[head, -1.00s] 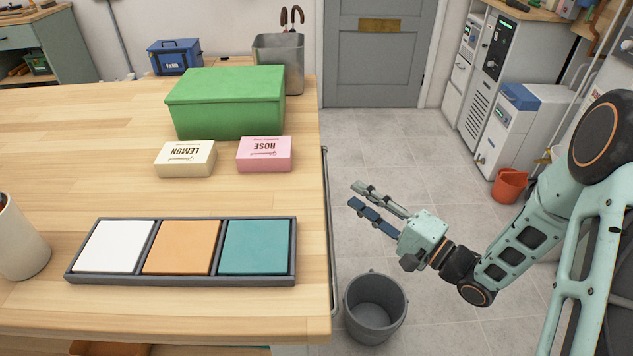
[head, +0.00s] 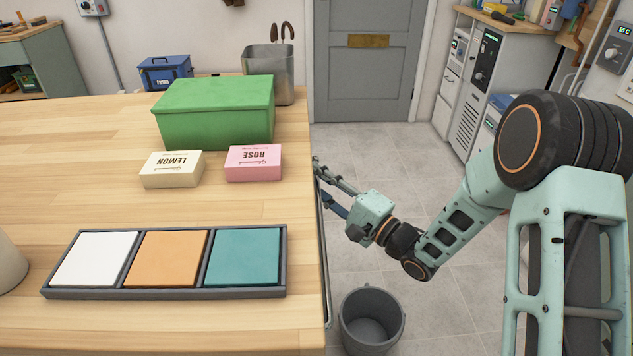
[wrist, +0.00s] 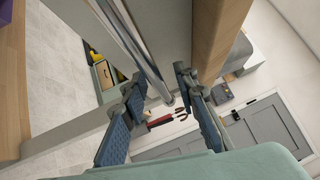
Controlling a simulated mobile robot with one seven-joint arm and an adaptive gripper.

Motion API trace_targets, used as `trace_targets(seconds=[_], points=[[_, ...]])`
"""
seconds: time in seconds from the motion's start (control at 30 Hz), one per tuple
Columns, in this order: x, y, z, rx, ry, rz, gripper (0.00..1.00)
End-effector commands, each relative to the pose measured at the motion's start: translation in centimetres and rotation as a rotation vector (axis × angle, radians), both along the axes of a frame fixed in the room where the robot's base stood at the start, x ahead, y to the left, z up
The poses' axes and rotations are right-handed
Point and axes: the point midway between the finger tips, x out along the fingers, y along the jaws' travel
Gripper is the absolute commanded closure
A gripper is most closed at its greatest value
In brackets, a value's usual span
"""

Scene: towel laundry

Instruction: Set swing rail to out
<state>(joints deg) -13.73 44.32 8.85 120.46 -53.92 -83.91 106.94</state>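The swing rail (head: 325,262) is a thin metal bar along the right side of the wooden table, folded in close to its edge. In the wrist view the rail (wrist: 143,50) is a shiny bar running toward the space between my fingers. My gripper (head: 328,182) is at the table's right edge, near the far part of the rail. Its two blue finger pads stand apart in the wrist view (wrist: 160,97), with nothing gripped. I cannot tell whether a finger touches the rail.
The table (head: 60,200) holds a green box (head: 215,115), lemon (head: 172,168) and rose (head: 254,162) soap boxes, and a tray (head: 165,295) with white, orange and teal pieces. A grey bucket (head: 371,322) stands on the floor. Open floor lies right of the table.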

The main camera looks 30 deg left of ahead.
Motion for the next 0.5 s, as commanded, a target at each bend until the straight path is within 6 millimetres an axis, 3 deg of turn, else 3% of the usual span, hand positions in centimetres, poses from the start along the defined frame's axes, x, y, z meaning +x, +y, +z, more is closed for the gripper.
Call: trace_targets(seconds=[0.23,0.5], points=[[0.04,0.05,0.04,0.000,0.000,-0.001,0.73],[0.03,0.03,0.02,0.000,0.000,0.000,1.00]])
